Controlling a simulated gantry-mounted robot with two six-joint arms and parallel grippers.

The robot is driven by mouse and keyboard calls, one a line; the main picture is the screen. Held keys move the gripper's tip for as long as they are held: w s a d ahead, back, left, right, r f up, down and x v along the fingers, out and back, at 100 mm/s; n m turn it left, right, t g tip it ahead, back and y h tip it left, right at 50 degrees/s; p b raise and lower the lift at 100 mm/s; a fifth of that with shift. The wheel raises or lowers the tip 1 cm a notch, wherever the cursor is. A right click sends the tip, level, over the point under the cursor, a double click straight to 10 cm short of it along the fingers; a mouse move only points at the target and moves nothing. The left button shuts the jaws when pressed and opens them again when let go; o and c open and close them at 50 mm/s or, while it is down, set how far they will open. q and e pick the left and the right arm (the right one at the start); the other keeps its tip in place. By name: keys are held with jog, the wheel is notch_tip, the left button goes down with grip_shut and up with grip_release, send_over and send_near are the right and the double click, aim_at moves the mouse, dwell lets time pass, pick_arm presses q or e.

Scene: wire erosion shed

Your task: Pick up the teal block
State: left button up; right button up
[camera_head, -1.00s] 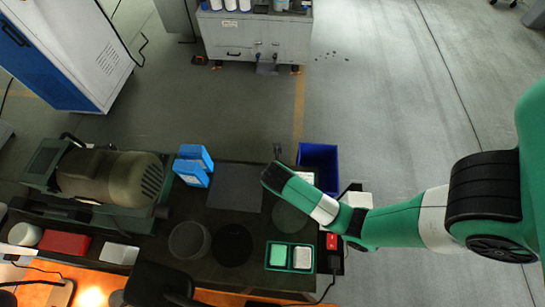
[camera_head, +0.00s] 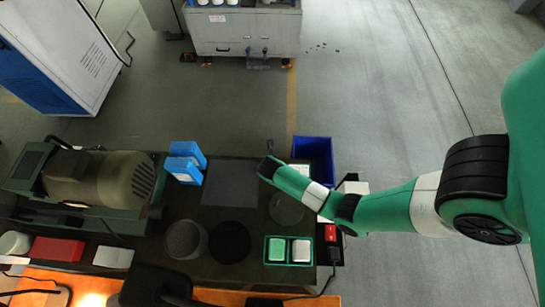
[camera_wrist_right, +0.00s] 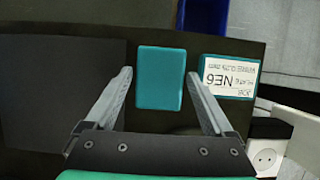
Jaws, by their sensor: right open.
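The teal block (camera_wrist_right: 160,78) lies on the dark bench top in the right wrist view, upright in the picture and between the lines of my two fingers. My right gripper (camera_wrist_right: 167,88) is open, one finger on each side of the block, with visible gaps on both sides. I cannot tell how far above the block the fingertips are. In the head view my right gripper (camera_head: 268,165) is over the back of the bench, and I cannot make out the teal block there. My left gripper is not in view.
A teal-edged item with a white NE6 label (camera_wrist_right: 229,78) lies just right of the block. A blue bin (camera_head: 314,152) stands behind. A green tray (camera_head: 289,238) holds a green and a pale block. Blue boxes (camera_head: 185,163) and a grey cup (camera_head: 186,239) stand left.

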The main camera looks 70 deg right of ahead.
jog(key=shift+d+f, duration=0.25)
jog(key=shift+f, duration=0.35)
jog(key=shift+c, duration=0.3)
jog(key=c, duration=1.3)
jog(key=shift+o, duration=0.2)
jog(key=shift+r, duration=0.15)
